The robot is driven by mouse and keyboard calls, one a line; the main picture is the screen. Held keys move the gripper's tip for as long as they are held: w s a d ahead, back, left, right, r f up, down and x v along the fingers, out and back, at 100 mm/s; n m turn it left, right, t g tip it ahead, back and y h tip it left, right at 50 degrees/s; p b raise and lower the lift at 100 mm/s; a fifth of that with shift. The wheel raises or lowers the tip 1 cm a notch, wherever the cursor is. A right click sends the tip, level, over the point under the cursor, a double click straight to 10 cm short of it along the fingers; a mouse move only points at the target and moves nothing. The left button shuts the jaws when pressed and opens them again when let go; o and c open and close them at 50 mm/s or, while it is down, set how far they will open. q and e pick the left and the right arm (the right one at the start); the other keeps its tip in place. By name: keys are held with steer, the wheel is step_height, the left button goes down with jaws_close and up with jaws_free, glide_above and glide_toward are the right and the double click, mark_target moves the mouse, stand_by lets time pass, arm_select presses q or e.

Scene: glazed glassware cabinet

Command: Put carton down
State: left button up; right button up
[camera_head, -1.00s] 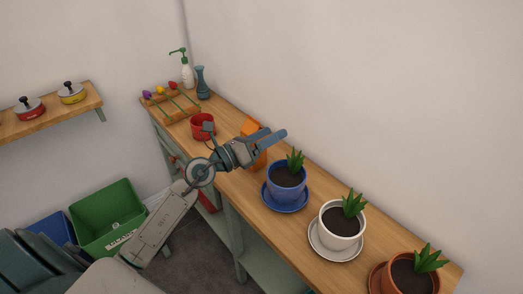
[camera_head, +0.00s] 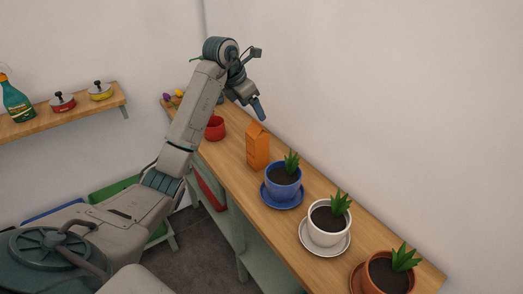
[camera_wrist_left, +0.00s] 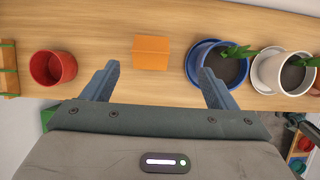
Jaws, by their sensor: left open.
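The orange carton (camera_head: 257,149) stands upright on the wooden counter (camera_head: 237,168), between the red pot and the blue plant pot. The left wrist view shows the carton (camera_wrist_left: 151,53) from above, beyond the fingertips and between their lines. My left gripper (camera_head: 258,108) is raised above the counter, behind and above the carton, and apart from it. In the left wrist view its two fingers (camera_wrist_left: 158,78) are spread with nothing between them. My right gripper is not in view.
A blue plant pot on a blue saucer (camera_head: 282,200) stands close right of the carton. A white pot (camera_head: 327,226) and a terracotta pot (camera_head: 385,277) follow. A red pot (camera_head: 215,128) stands left. A wall (camera_head: 400,110) runs behind the counter.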

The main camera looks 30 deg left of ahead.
mark_target(257, 122)
arm_select(q)
steer(key=b+x, duration=0.4)
steer(key=b, duration=0.1)
steer(key=shift+a+f, duration=0.35)
steer(key=shift+f, duration=0.05)
steer(key=shift+w+d+f, duration=0.1)
steer(key=shift+f, duration=0.15)
steer(key=shift+w+f+b, duration=0.15)
steer(key=shift+b, duration=0.25)
steer(key=shift+f+b, duration=0.2)
steer(key=shift+b, duration=0.1)
steer(key=shift+b+x, duration=0.8)
steer(key=shift+x, duration=0.1)
steer(key=shift+w+f+p, duration=0.4)
steer(key=shift+w+f, duration=0.25)
steer(key=shift+f, duration=0.25)
steer(key=shift+w+f, duration=0.15)
steer(key=shift+f, duration=0.15)
steer(key=c, duration=1.7)
jaws_close()
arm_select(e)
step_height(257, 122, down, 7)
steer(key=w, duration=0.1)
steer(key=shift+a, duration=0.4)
